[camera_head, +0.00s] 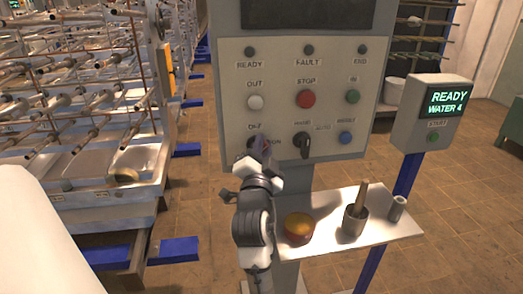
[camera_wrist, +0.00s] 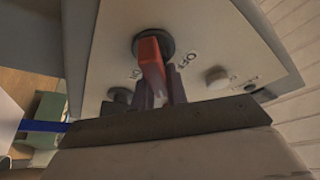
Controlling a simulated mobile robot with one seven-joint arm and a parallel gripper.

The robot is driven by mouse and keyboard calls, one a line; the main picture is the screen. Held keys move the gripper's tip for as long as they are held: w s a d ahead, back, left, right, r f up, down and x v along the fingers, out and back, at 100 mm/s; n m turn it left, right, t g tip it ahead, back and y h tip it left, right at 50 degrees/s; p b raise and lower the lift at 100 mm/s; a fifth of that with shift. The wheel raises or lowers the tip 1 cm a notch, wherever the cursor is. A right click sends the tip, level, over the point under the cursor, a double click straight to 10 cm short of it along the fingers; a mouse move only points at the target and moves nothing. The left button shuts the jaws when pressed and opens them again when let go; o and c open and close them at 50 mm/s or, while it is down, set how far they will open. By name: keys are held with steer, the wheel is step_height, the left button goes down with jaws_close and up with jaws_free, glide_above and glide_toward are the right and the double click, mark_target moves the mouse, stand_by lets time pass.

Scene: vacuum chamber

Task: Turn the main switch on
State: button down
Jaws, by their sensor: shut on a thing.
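The main switch, a red handle on a dark round base, shows in the wrist view (camera_wrist: 151,55). It sits on the light front of the control panel (camera_head: 235,90), with an OFF label beside it. In the head view, it is at the panel's lower left, mostly hidden by my gripper (camera_head: 262,154). In the wrist view, the fingers of my gripper (camera_wrist: 162,88) are shut on the red handle. The handle's exact angle against the ON and OFF labels is hard to tell.
A black knob (camera_head: 303,143) sits right of the main switch, beside a blue button (camera_head: 346,138). A red STOP button (camera_head: 306,99) is above. Below, a shelf (camera_head: 330,238) holds a round orange-topped container (camera_head: 299,228) and a mortar (camera_head: 354,222). A lit display box (camera_head: 432,112) stands right.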

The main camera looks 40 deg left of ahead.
steer(key=m+h, duration=0.1)
steer(key=m, duration=0.1)
steer(key=m+b, duration=0.1)
steer(key=m, duration=0.1)
steer(key=f+m+h+b, duration=0.1)
steer(key=m, duration=0.1)
steer(key=shift+g+h, duration=0.3)
steer(key=shift+g, duration=0.1)
steer(key=shift+w+f+m+g+h+b, duration=0.1)
steer(key=shift+m+g+h+b, duration=0.4)
steer(key=shift+m, duration=1.1)
steer(key=c, duration=1.4)
jaws_free()
steer(key=shift+a, duration=0.1)
steer(key=b+v, duration=1)
steer(key=v, duration=0.4)
steer(key=shift+m+b, duration=0.3)
steer(key=shift+b, duration=0.1)
